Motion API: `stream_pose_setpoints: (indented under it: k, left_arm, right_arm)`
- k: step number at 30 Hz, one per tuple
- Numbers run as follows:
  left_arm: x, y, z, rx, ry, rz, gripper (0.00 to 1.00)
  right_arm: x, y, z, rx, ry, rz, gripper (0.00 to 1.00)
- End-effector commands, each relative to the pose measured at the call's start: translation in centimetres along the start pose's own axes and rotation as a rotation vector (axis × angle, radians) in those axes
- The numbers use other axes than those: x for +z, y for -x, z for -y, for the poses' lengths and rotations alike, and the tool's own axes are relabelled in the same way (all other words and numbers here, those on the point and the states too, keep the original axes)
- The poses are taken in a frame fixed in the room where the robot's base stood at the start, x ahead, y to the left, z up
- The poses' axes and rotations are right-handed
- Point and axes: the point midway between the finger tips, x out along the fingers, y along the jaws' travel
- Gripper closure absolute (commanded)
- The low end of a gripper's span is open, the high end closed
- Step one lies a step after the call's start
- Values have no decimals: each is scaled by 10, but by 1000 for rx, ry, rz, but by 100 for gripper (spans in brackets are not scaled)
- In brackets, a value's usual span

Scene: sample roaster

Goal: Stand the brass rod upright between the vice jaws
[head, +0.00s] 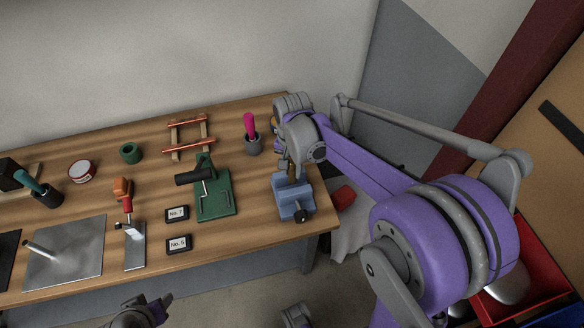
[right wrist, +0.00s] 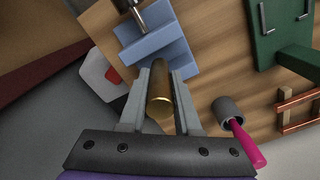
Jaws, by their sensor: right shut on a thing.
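The blue vice (head: 292,197) stands at the right front end of the wooden bench, and its blue jaws (right wrist: 150,42) show at the top of the right wrist view. My right gripper (head: 290,160) is above and just behind the vice. It is shut on the brass rod (right wrist: 161,95), which lies between its two grey fingers in the right wrist view. The rod's far end points toward the vice and overlaps the edge of the nearer blue block there. I cannot tell whether it touches. My left gripper (head: 150,310) is low at the bottom edge, its fingers unclear.
A grey cup (head: 253,146) with a pink-handled tool stands left of my right gripper. A green stand (head: 215,205) is left of the vice. A red-orange rack (head: 188,135) is at the back. Labels (head: 178,213) lie in front. The bench's right edge is close to the vice.

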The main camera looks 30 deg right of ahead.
Motion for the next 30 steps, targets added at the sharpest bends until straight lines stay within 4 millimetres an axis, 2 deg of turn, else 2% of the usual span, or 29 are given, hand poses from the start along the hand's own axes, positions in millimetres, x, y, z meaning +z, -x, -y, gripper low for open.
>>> stream_pose_setpoints:
  k: [30]
  left_arm:
    - [12, -19, 0, 0, 0, 7, 50]
  right_arm:
    - [0, -30, 0, 0, 0, 0, 100]
